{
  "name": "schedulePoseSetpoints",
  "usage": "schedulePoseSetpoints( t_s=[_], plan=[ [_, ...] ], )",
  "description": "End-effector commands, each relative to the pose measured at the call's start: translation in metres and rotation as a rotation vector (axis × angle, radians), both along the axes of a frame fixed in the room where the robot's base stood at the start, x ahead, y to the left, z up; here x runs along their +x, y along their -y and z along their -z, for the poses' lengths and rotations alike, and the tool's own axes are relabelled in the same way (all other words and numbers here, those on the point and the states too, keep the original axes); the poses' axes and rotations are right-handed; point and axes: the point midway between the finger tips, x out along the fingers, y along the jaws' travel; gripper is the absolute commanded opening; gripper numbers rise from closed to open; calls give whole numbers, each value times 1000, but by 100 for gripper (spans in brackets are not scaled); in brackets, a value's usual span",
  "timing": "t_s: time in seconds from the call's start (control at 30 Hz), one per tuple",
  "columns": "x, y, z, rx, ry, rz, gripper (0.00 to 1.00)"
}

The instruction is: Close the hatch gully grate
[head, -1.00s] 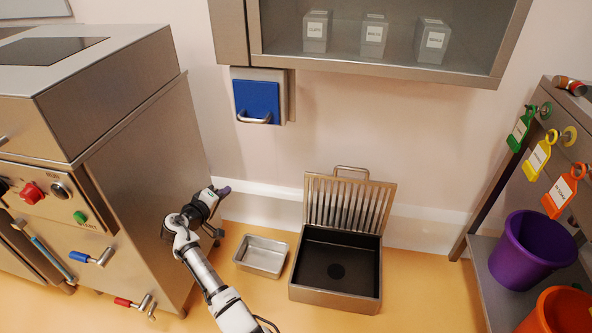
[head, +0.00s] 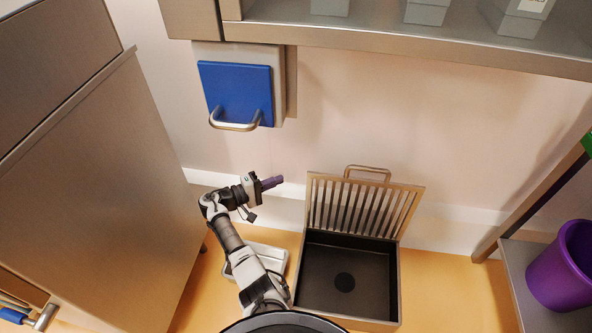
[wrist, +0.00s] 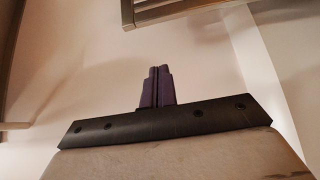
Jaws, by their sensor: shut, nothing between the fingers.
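The gully grate (head: 360,207) is a slatted metal lid with a handle (head: 367,171) on its top edge. It stands raised, close to upright, at the back edge of the open gully box (head: 398,290), whose dark inside shows. My gripper (head: 279,181) is left of the grate and apart from it, above the floor, pointing right. Its purple fingers are shut together and empty, also seen in the wrist view (wrist: 158,70). A slatted metal edge (wrist: 160,12), likely the grate, shows at the top of the wrist view.
A metal tray (head: 278,253) lies on the floor left of the gully, partly behind my arm. A blue wall hatch (head: 238,88) with a handle hangs above. A steel cabinet (head: 90,190) stands left. A shelf with a purple bucket (head: 565,268) is on the right.

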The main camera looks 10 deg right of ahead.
Motion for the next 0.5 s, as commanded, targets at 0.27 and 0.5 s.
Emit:
schedulePoseSetpoints(
  t_s=[0.27, 0.5],
  plan=[
    [10, 30, 2, -4, -1, 8, 0],
    [31, 78, 4, -5, 0, 8, 0]
  ],
)
